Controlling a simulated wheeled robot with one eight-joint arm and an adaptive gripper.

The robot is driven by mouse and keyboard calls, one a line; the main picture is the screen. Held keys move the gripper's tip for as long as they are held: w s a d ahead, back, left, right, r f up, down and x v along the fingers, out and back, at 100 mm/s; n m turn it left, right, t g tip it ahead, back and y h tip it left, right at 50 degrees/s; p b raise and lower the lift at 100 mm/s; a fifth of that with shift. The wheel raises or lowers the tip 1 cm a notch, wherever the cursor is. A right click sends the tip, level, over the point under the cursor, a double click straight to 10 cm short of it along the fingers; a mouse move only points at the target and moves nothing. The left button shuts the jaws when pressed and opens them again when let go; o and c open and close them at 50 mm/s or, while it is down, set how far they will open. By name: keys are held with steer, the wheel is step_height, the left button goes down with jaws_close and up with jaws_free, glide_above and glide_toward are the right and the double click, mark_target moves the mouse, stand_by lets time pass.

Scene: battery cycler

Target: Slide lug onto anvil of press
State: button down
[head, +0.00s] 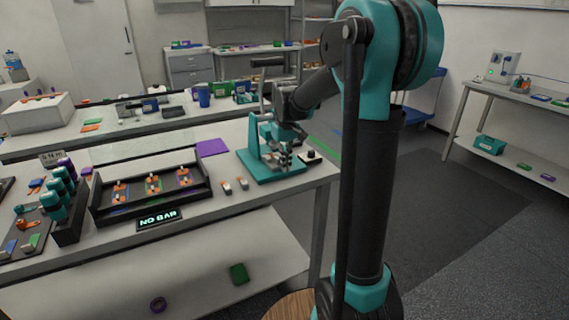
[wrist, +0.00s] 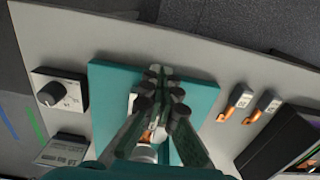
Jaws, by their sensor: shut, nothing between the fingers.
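The teal press (head: 262,168) stands at the right end of the bench. Its teal base plate (wrist: 202,98) lies under my gripper in the wrist view. My gripper (wrist: 160,88) is shut and empty over the press, its fingers covering much of the middle. In the head view my gripper (head: 286,158) is at the press, partly merged with it. A small orange-and-pale part (wrist: 148,134) shows beside the fingers; I cannot tell whether it is a lug on the anvil. The anvil is mostly hidden. Two grey-and-orange pieces (wrist: 240,97) lie on the bench beside the press.
A black tray (head: 100,203) with orange pieces stands left of the press. A box with a black knob (wrist: 53,92) and a grey device with a display (wrist: 64,149) lie on the press's other side. The bench's edge (wrist: 200,20) is close to the press.

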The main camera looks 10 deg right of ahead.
step_height(320, 180, up, 10)
steer(key=f, duration=0.1)
steer(key=s+d+f+m+t, duration=0.1)
steer(key=s+d+f+t, duration=0.1)
steer(key=s+f, duration=0.8)
steer(key=s+d+f+m+t, duration=0.2)
steer(key=s+d+f, duration=0.1)
steer(key=s+f, duration=0.8)
steer(key=s, duration=0.3)
steer(key=shift+m, duration=0.3)
steer(key=shift+w+d, duration=0.1)
